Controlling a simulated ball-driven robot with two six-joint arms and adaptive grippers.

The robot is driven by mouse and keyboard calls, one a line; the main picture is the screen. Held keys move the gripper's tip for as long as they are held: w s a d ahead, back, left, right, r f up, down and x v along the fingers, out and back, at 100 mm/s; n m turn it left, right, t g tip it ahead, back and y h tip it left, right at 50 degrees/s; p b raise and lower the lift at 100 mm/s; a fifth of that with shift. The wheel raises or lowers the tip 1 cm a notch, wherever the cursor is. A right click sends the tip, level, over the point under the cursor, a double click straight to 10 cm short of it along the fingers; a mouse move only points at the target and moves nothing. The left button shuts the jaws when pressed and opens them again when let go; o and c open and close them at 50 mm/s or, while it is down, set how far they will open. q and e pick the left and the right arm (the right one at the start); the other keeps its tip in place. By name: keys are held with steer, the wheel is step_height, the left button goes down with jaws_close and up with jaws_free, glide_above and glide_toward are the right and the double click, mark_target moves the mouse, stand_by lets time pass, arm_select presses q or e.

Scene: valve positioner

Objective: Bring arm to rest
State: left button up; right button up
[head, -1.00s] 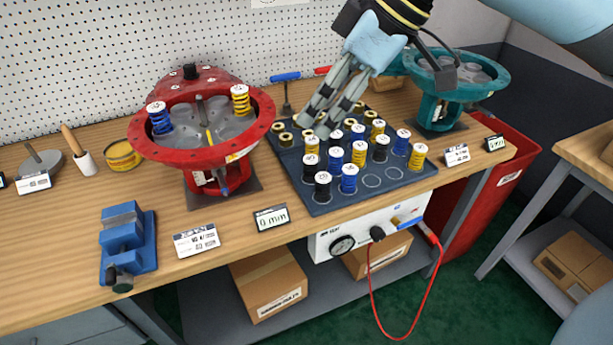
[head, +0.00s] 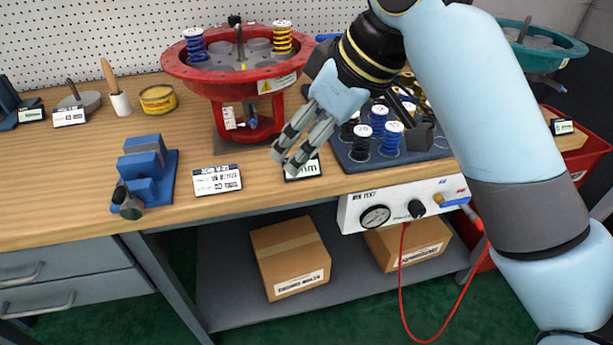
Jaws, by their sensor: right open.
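My right arm crosses the right half of the head view. Its gripper (head: 282,165) points down and left over the bench front, in front of the red valve actuator, and partly covers the small mm display (head: 309,170). Its fingers are open and nothing is seen between them. The red valve actuator (head: 190,76) stands open-topped behind it, with a blue spring (head: 195,46) and a yellow spring (head: 282,40) in it. My left gripper is not in view.
A blue vise (head: 147,172) and a label card (head: 217,180) lie left of the gripper. A teal actuator (head: 540,52) stands at the right behind my arm. The white gauge box (head: 352,216) hangs under the bench edge. Bare bench (head: 60,200) lies at the left.

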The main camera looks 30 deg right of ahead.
steer(key=shift+s+a+f+b, duration=0.15)
steer(key=shift+f+b, duration=0.1)
steer(key=shift+f, duration=0.5)
steer(key=shift+s+f+b, duration=0.15)
steer(key=shift+f+b, duration=0.05)
steer(key=shift+f, duration=0.55)
steer(key=s+d+f+m+g, duration=0.15)
steer(key=s+f, duration=0.25)
steer(key=f, duration=0.5)
steer(key=s+d+f+g+h, duration=0.1)
steer(key=s+f+g, duration=0.15)
steer(key=f, duration=0.75)
steer(key=s+d+f+m+g, duration=0.1)
steer(key=s+f, duration=0.3)
steer(key=f, duration=0.5)
steer(key=s+d+f+m+h, duration=0.1)
steer(key=s+d+f, duration=0.2)
steer(key=s+f, duration=0.8)
steer(key=s+d+f+m+h, duration=0.1)
steer(key=s+d+f, duration=0.2)
steer(key=s+f, duration=0.8)
steer(key=s, duration=0.5)
steer(key=shift+d+f+t+h, duration=0.3)
steer(key=shift+d+f, duration=0.1)
steer(key=shift+s+m, duration=0.1)
steer(key=shift+m, duration=0.15)
